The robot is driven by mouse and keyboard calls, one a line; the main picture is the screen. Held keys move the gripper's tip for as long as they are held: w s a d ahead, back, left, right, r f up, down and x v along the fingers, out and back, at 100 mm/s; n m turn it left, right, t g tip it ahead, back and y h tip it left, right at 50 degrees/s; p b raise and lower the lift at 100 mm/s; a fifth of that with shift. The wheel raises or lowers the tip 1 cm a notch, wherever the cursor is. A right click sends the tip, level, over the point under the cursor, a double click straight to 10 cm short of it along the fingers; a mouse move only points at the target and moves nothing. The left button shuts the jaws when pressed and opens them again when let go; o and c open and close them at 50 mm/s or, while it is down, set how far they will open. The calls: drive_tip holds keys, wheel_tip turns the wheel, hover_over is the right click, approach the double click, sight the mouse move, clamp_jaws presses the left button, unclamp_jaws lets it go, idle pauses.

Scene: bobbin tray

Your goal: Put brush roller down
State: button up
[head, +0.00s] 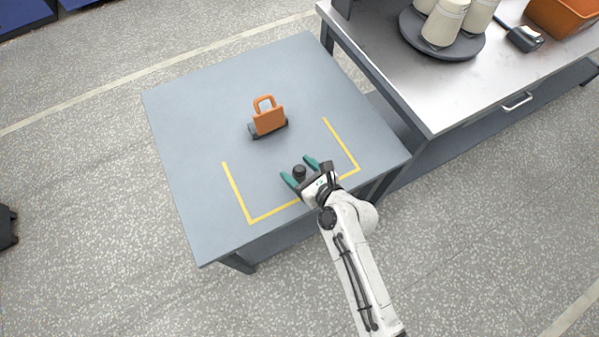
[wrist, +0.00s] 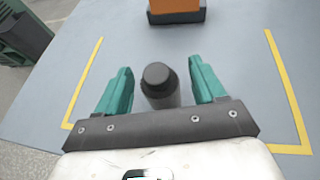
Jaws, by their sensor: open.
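A small dark grey cylinder with a black cap, which I take for the brush roller (head: 299,171), appears to stand upright on the blue-grey table (head: 200,110). It is inside the yellow tape outline (head: 237,196). My gripper (head: 299,171) has its teal fingers open on either side of it. In the wrist view the roller (wrist: 160,88) sits between the fingers of my gripper (wrist: 160,82), with a gap on both sides. Its lower end is hidden behind the gripper's palm.
An orange handled block (head: 268,120) on a dark base stands beyond the gripper, near the tape's open side. A metal-topped bench (head: 400,90) to the right holds a round dark tray (head: 460,47) with cream bobbins (head: 444,24) and an orange bin (head: 565,18). The table's left part is clear.

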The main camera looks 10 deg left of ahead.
drive_tip(key=shift+c, duration=0.4)
drive_tip(key=c, duration=1.1)
drive_tip(key=shift+o, duration=0.2)
drive_tip(key=shift+r, duration=0.15)
